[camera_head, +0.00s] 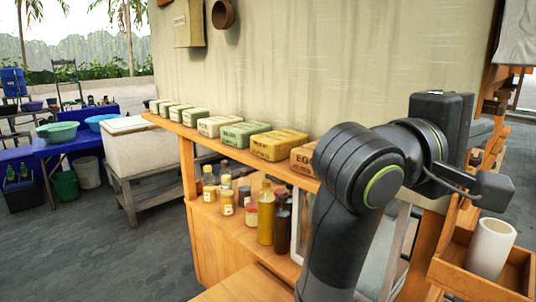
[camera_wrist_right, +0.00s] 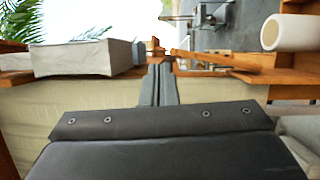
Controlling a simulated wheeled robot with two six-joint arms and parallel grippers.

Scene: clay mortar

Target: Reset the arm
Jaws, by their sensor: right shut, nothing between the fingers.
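My right arm (camera_head: 350,190) rises from the bottom of the head view, bent, in front of the right end of the wooden shelf. Its wrist end is at the right, above and beside a wooden box. In the right wrist view my right gripper (camera_wrist_right: 158,72) has its fingers together with nothing between them. The fingertips point toward a wooden edge with small wooden parts. In the head view the fingers cannot be made out. My left arm and gripper are in neither view.
A wooden shelf holds a row of labelled boxes (camera_head: 277,145), with bottles (camera_head: 266,215) below. A white cylinder (camera_head: 490,248) stands in a wooden box (camera_head: 470,278) at right, close to my arm. A blue table (camera_head: 85,140) with basins is far left. The paved floor (camera_head: 100,240) is clear.

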